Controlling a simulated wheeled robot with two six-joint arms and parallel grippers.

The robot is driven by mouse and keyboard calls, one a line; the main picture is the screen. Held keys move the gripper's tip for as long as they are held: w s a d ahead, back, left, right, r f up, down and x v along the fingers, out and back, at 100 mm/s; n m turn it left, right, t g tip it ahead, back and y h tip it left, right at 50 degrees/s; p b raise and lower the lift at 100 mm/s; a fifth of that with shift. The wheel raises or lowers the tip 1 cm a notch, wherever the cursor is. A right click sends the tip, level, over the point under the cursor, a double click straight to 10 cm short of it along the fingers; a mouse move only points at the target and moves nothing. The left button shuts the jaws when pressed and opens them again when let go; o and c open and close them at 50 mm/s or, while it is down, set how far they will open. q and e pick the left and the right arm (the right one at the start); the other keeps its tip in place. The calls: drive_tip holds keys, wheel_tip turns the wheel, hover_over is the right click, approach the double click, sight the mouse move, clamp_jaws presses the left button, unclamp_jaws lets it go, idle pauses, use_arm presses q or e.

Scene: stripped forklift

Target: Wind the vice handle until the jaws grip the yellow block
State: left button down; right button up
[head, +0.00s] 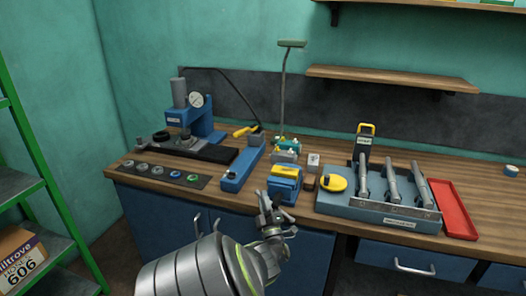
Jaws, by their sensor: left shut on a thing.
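The small blue vice (284,188) stands at the front edge of the wooden bench, near the middle of the head view. The yellow block (287,171) shows at the top of the vice. Whether the jaws touch it is too small to tell. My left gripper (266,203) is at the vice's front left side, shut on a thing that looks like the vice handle. The handle itself is mostly hidden by the fingers. My right gripper is not in view.
The wooden bench (470,200) holds a blue press (195,120), a long blue box (242,170), a yellow round tape measure (333,183), a grey tool tray (350,207) and a red tray (455,208). A green shelf rack (35,150) stands at the left.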

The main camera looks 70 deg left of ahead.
use_arm(q)
drive_tip(key=shift+d+f, duration=0.2)
drive_tip(key=shift+f, duration=0.05)
drive_tip(key=c, duration=1.6)
unclamp_jaws()
drive_tip(key=shift+r, duration=0.1)
drive_tip(key=shift+o, duration=0.7)
drive_tip(key=shift+d+r, duration=0.1)
drive_tip(key=shift+r, duration=0.05)
drive_tip(key=v, duration=1.7)
drive_tip(key=shift+b, duration=0.4)
drive_tip(key=shift+s+d, duration=0.1)
